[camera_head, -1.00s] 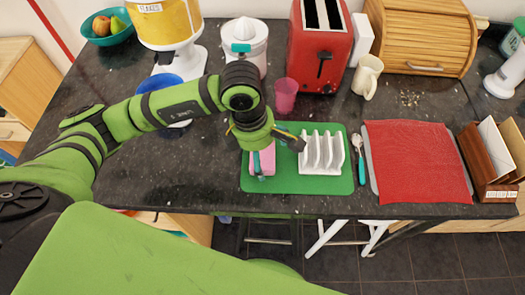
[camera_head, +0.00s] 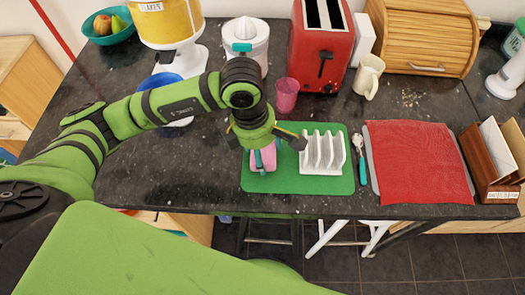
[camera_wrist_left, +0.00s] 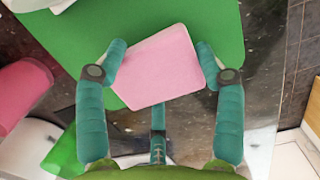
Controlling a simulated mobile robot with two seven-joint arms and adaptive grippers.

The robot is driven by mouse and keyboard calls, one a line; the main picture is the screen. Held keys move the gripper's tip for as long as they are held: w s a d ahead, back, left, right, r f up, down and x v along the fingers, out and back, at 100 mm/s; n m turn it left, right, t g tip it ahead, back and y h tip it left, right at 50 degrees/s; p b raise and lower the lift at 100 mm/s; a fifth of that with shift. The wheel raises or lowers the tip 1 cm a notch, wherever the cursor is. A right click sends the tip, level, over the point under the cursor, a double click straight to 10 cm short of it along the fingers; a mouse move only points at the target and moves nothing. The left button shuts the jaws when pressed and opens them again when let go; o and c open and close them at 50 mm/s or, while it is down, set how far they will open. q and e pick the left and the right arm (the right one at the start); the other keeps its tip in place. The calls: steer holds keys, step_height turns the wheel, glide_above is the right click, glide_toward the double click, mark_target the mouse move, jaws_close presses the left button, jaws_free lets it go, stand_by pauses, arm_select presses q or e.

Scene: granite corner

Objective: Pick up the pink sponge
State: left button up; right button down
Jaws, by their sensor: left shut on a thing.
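The pink sponge (camera_head: 257,158) is on the left part of the green mat (camera_head: 285,183), partly hidden under my left gripper (camera_head: 263,160). In the left wrist view the sponge (camera_wrist_left: 158,65) lies between the teal fingers of my left gripper (camera_wrist_left: 160,62), with a finger against each side. The left gripper is shut on the sponge. I cannot tell whether the sponge is clear of the mat. My right gripper is not in view.
A white toast rack (camera_head: 322,153) stands on the mat just right of the gripper. A pink cup (camera_head: 287,94) and a red toaster (camera_head: 321,50) stand behind. A spoon (camera_head: 359,158) and red cloth (camera_head: 417,160) lie to the right.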

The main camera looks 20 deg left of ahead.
mark_target(268, 153)
arm_select(q)
steer(key=r, duration=0.1)
steer(key=r+b, duration=0.1)
steer(key=r, duration=0.1)
steer(key=shift+d+r+b, duration=0.3)
steer(key=shift+r, duration=0.05)
steer(key=s+d+r+b, duration=0.1)
steer(key=d+r, duration=0.1)
steer(key=d, duration=0.1)
steer(key=d+r+b, duration=0.1)
steer(key=d+r, duration=0.1)
steer(key=d, duration=0.2)
steer(key=s+d+r+b, duration=0.1)
steer(key=d+r, duration=0.1)
steer(key=d, duration=0.2)
steer(key=shift+s+r, duration=0.3)
steer(key=shift+r, duration=0.1)
steer(key=shift+a, duration=0.1)
steer(key=c, duration=0.4)
steer(key=shift+o, duration=0.2)
